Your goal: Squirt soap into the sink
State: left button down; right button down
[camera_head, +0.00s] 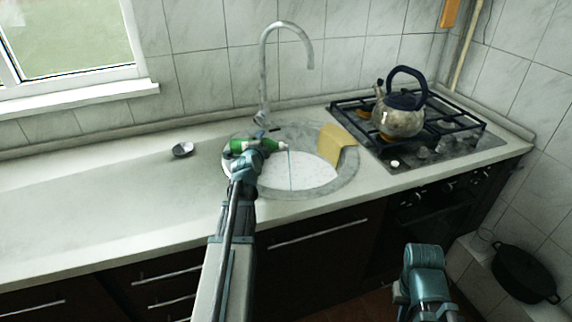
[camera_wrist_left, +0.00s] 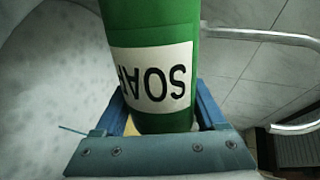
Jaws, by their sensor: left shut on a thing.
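The green soap bottle (camera_head: 243,147) lies on its side in the air over the left part of the round sink (camera_head: 350,183), its pale nozzle pointing right. A thin blue stream (camera_head: 290,170) runs down from the nozzle into the basin. My left gripper (camera_head: 246,161) is shut on the bottle. In the left wrist view, the bottle (camera_wrist_left: 180,25) with its SOAP label stands between the two fingers (camera_wrist_left: 165,125). Part of my right arm shows at the bottom right of the head view, but I cannot see its gripper fingers.
A grey tap (camera_head: 264,70) arches behind the sink. A yellow cloth or sponge (camera_head: 338,140) hangs over the sink's right rim. A kettle (camera_head: 398,118) stands on the stove at the right.

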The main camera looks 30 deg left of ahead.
aim_at(271, 143)
pick_arm(q)
jog(key=shift+w+d+r+n+t+h, duration=0.15)
jog(key=shift+d+r+n+h, duration=0.15)
jog(key=shift+n, duration=0.3)
jog(key=shift+w+d+r+n+t+h, duration=0.1)
jog(key=shift+d+r+n+t+h, duration=0.15)
jog(key=shift+n, duration=0.35)
jog(key=shift+w+d+r+n, duration=0.1)
jog(key=shift+d+n, duration=0.15)
jog(key=shift+n, duration=0.25)
jog(key=shift+w+d+f+n+t+h+b, duration=0.25)
jog(key=shift+d+n+b, duration=0.1)
jog(key=shift+n, duration=0.15)
jog(key=shift+w+d+f+n+t+h+b, duration=0.1)
jog(key=shift+d+f+n+t+h+b, duration=0.15)
jog(key=shift+n, duration=0.25)
jog(key=shift+d+r+n+t+h+p, duration=0.15)
jog(key=shift+r+n+t, duration=0.25)
jog(key=shift+r+n, duration=0.8)
jog(key=shift+a+r+n+t+h+p, duration=0.15)
jog(key=shift+r+n+t, duration=0.4)
jog(key=shift+n, duration=1.1)
jog(key=shift+d+r+n+t+h+p, duration=0.15)
jog(key=shift+r+n+t, duration=0.1)
jog(key=shift+r+n, duration=1.05)
